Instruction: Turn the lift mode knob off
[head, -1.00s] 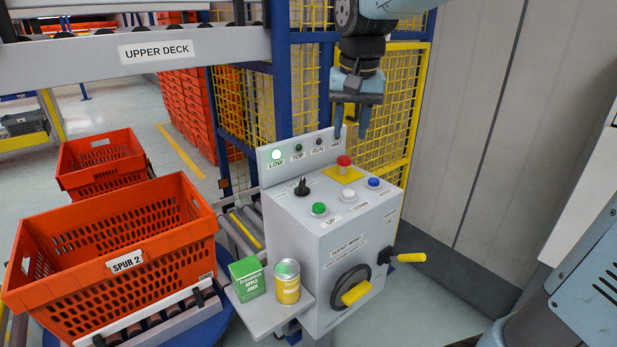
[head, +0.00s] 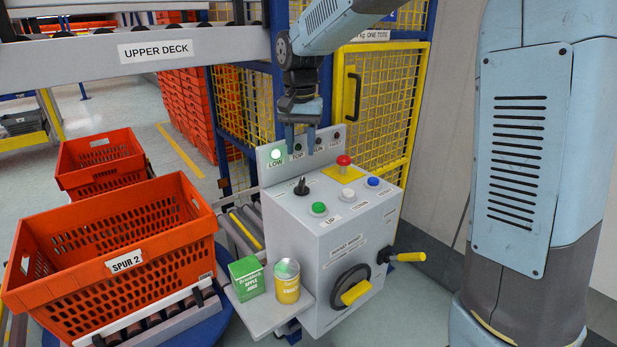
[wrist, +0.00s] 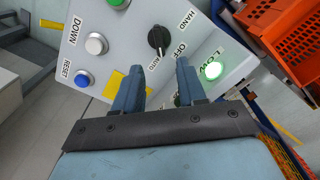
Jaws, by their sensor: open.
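The lift mode knob (head: 301,187) is a small black selector on the left of the grey control box's sloped top. In the wrist view the knob (wrist: 159,38) sits just beyond the fingertips, among the labels HAND, OFF and AUTO; its exact setting is hard to tell. My gripper (head: 300,150) points down above the back of the box, in front of the lamp panel, apart from the knob. In the wrist view my gripper (wrist: 158,65) is open and empty, its two blue-grey fingers spread.
The LOW lamp (head: 276,155) is lit green. A red mushroom button (head: 344,161) and green (head: 319,208), white (head: 347,194) and blue (head: 373,182) buttons share the box top. A green carton (head: 247,279) and a can (head: 287,282) stand on the side shelf. Orange totes (head: 112,245) are at left.

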